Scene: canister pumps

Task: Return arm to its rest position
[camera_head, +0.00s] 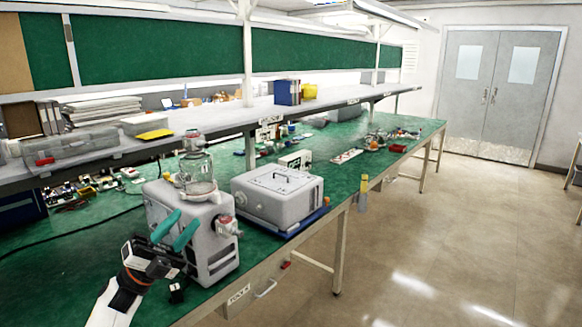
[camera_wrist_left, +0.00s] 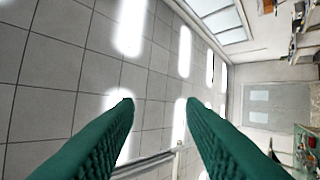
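My left gripper (camera_head: 176,229) has two teal fingers and comes in from the lower left in the head view. Its fingers stand apart with nothing between them, in front of a white pump unit (camera_head: 210,259) with a glass canister (camera_head: 196,171) on top. I cannot tell whether the fingers touch the unit. In the left wrist view the two fingers (camera_wrist_left: 160,110) are spread, with ceiling tiles and lights behind them. My right gripper is not in view.
A second white boxy unit (camera_head: 277,196) sits on a blue base to the right. The green bench (camera_head: 345,180) runs back with small parts on it. A shelf (camera_head: 230,117) overhangs the bench. The floor (camera_head: 450,240) to the right is clear, with double doors (camera_head: 497,95) beyond.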

